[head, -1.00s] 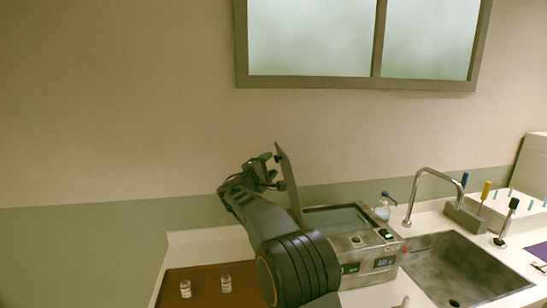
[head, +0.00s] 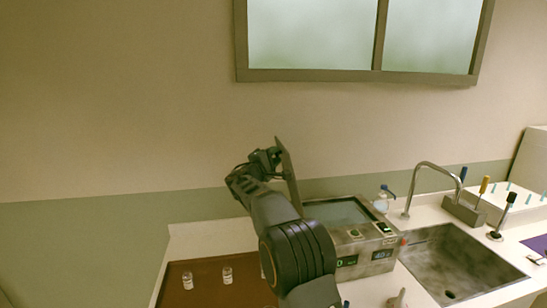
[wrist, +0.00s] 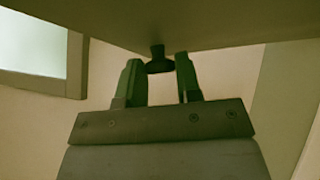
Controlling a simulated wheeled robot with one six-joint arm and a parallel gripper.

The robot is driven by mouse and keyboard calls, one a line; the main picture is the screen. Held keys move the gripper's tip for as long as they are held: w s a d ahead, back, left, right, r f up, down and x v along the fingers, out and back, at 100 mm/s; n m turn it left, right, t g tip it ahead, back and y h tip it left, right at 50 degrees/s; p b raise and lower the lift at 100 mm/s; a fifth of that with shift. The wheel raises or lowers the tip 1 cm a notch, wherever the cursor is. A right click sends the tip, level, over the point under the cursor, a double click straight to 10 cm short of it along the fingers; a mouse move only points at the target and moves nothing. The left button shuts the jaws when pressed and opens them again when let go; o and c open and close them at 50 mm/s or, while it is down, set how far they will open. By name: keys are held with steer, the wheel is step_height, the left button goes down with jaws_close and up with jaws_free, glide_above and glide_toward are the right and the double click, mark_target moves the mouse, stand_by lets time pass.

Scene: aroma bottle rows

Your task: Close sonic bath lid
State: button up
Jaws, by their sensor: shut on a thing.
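The sonic bath (head: 388,243) is a metal box with lit displays on its front, standing on the counter left of the sink. Its lid (head: 290,178) is a thin flat panel standing nearly upright at the bath's left side, so the basin (head: 340,213) is uncovered. My gripper (head: 277,160) is at the left, outer face of the lid, near its upper end. In the wrist view my gripper (wrist: 158,70) has its two fingers closed around the small dark knob (wrist: 158,52) on the lid (wrist: 190,20). My arm hides part of the bath's left side.
A brown tray (head: 207,292) with small vials lies on the counter at the left. A small bottle (head: 382,202), a faucet (head: 420,180) and a sink (head: 455,260) are right of the bath. A wall with a window (head: 360,76) is behind.

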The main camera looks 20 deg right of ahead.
jaws_close()
